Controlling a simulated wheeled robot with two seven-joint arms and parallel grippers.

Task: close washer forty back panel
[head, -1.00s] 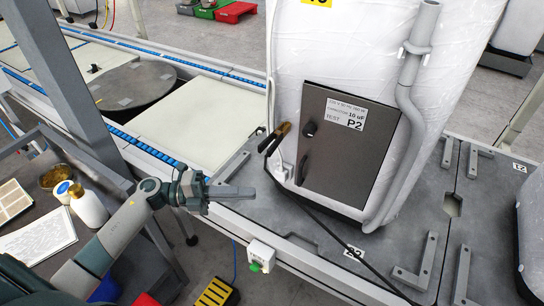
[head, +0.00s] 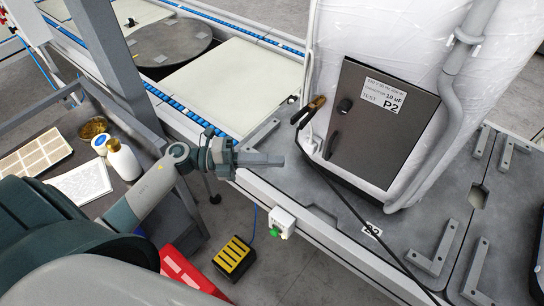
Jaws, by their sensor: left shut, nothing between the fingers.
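The white, plastic-wrapped washer (head: 333,45) stands upright on a grey platform to the right of centre. Its dark grey back panel (head: 370,135), with a black knob, a handle and a label reading P2, sits on the near face and looks flush or nearly so; I cannot tell if it is fully closed. My left gripper (head: 280,160) is shut and empty, pointing right, to the left of the panel and apart from it. My right gripper is not in view.
A grey hose (head: 462,90) runs down the washer's right side. A green-button box (head: 282,222) is on the platform edge. A yellow-black pedal (head: 234,257) lies on the floor.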

